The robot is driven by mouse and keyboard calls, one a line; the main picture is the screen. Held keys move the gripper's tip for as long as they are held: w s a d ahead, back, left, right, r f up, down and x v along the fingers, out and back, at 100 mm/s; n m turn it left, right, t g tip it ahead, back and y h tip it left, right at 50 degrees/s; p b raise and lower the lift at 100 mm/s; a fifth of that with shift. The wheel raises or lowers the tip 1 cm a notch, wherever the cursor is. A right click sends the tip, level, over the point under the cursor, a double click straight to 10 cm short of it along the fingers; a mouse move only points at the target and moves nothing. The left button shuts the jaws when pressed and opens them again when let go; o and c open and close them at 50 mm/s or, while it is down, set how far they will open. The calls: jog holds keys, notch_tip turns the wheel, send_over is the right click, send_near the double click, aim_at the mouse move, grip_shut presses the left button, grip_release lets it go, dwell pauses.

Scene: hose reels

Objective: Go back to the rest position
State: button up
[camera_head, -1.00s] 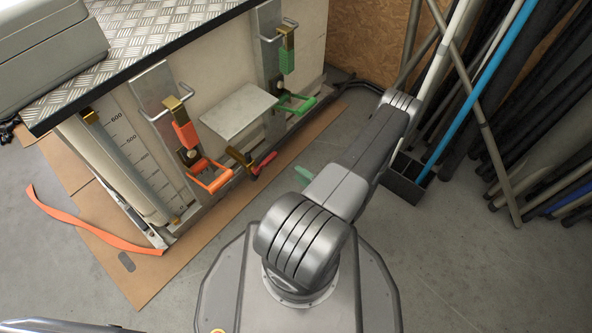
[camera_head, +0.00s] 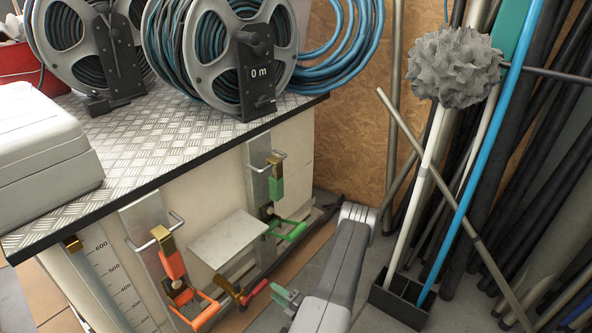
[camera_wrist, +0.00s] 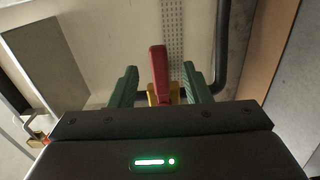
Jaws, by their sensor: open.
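My gripper (camera_head: 286,300) is low in the head view, with green fingers, just right of a red-handled lever (camera_head: 255,292) on the cabinet front. In the wrist view my gripper (camera_wrist: 160,76) is open. The red lever (camera_wrist: 159,62) with its yellow base shows between the two green fingers, with gaps on both sides and no visible contact. How far the lever lies beyond the fingertips is hard to tell.
The cabinet also carries an orange handle (camera_head: 196,312), a green handle (camera_head: 290,231) and a grey plate (camera_head: 228,239). Hose reels (camera_head: 240,60) stand on its checkered top (camera_head: 150,140). Poles in a black holder (camera_head: 400,300) lean at right, close to my arm.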

aim_at(266, 284)
jog(key=b+x, duration=0.1)
jog(key=x, duration=0.5)
jog(key=shift+w+a, duration=0.1)
jog(key=shift+a, duration=0.1)
jog(key=p+v, duration=0.3)
jog(key=v, duration=1.1)
jog(key=b+x, duration=0.3)
jog(key=x, duration=1.1)
jog(key=shift+a+b, duration=0.1)
jog(key=shift+b, duration=0.2)
jog(key=shift+r+n, duration=0.5)
jog(key=shift+n, duration=0.1)
